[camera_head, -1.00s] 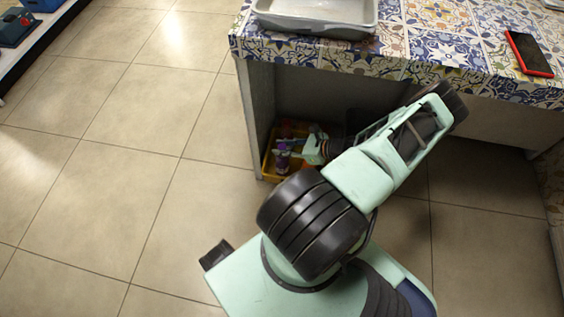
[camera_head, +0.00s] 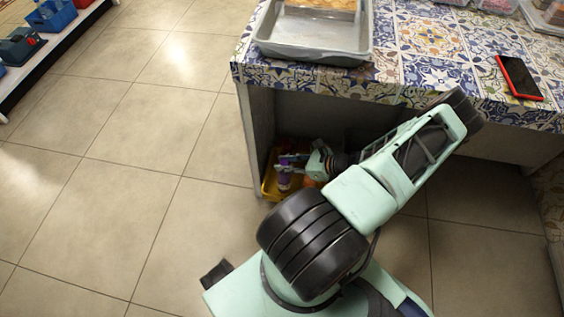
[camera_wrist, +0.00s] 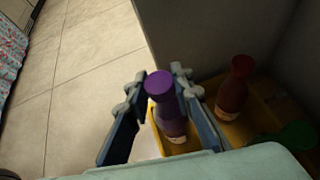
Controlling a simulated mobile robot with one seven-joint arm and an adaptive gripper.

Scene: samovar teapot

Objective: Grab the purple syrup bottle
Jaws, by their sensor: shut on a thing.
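The purple syrup bottle (camera_wrist: 170,115) stands between the two fingers of my gripper (camera_wrist: 160,100) in the wrist view, with its purple cap towards the camera. My gripper is shut on it. In the head view the purple bottle (camera_head: 284,176) shows small and partly covered at my gripper (camera_head: 290,166), under the counter. The bottle is at the yellow crate (camera_head: 268,188); I cannot tell whether its base is off the crate floor. The yellow crate also shows in the wrist view (camera_wrist: 243,132).
A red bottle (camera_wrist: 233,90) stands in the crate to the right, with a green item (camera_wrist: 298,135) near it. The counter's side panel (camera_head: 259,130) is close to the crate. A grey tray (camera_head: 312,49) and a red-edged phone (camera_head: 519,77) lie on the tiled counter above.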

